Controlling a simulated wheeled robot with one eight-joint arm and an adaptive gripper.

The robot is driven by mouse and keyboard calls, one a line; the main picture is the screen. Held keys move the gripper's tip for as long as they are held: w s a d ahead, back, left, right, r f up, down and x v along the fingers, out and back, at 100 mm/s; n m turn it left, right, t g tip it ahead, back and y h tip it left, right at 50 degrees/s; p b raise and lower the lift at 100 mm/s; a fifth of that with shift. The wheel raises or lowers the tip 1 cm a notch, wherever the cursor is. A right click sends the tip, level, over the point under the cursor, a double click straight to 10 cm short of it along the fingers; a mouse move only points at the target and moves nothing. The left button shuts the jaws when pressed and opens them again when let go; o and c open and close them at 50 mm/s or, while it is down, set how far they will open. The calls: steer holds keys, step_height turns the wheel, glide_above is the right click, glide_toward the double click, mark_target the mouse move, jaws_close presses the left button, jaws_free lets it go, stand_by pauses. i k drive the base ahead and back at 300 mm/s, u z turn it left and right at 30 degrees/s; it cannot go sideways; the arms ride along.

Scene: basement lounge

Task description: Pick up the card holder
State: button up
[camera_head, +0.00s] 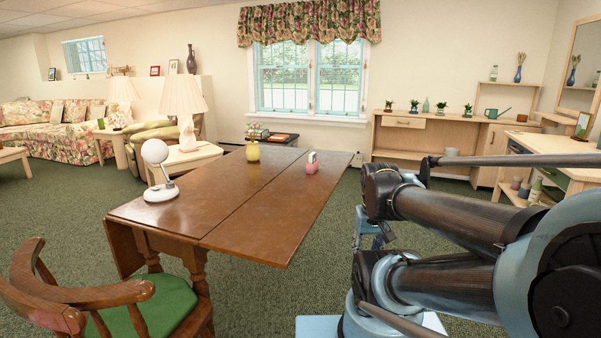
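A small pink holder (312,166) with a whitish upright piece in it stands on the brown wooden table (225,200), near its far right edge. It looks like the card holder, but it is too small to be sure. My arm fills the right side of the view, to the right of the table and apart from the pink holder. My gripper's fingers cannot be made out in this view.
A yellow pot (252,151) stands left of the pink holder, and a white round-headed lamp (159,170) stands at the table's left. A wooden chair (110,300) with a green seat is at the near left. Green carpet (275,300) is clear in front of the table.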

mark_target(310, 168)
steer(key=u, duration=1.65)
steer(key=k, duration=1.2)
steer(key=z, duration=1.15)
steer(key=i, duration=1.75)
steer(key=u, duration=0.05)
